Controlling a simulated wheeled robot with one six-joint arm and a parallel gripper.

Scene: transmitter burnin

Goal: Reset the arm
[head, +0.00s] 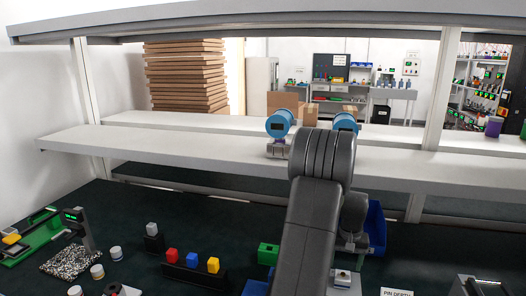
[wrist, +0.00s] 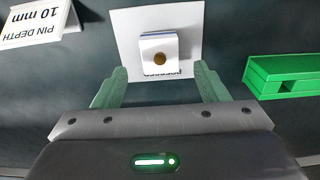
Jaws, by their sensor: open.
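My arm reaches down over the dark bench in the head view and hides part of what lies behind it. In the wrist view my gripper (wrist: 160,72) is open, with its two green fingers spread and nothing between them touching. A white block (wrist: 158,53) with a round brass-coloured spot sits on a white card (wrist: 128,28) between and just beyond the fingertips. The white block also shows in the head view (head: 342,278), low beside my arm.
A "PIN DEPTH 10 mm" sign (wrist: 42,22) stands at upper left. In the head view, a blue bin (head: 377,228) is behind my arm. Two blue round-headed transmitters (head: 280,124) stand on the shelf (head: 170,145).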

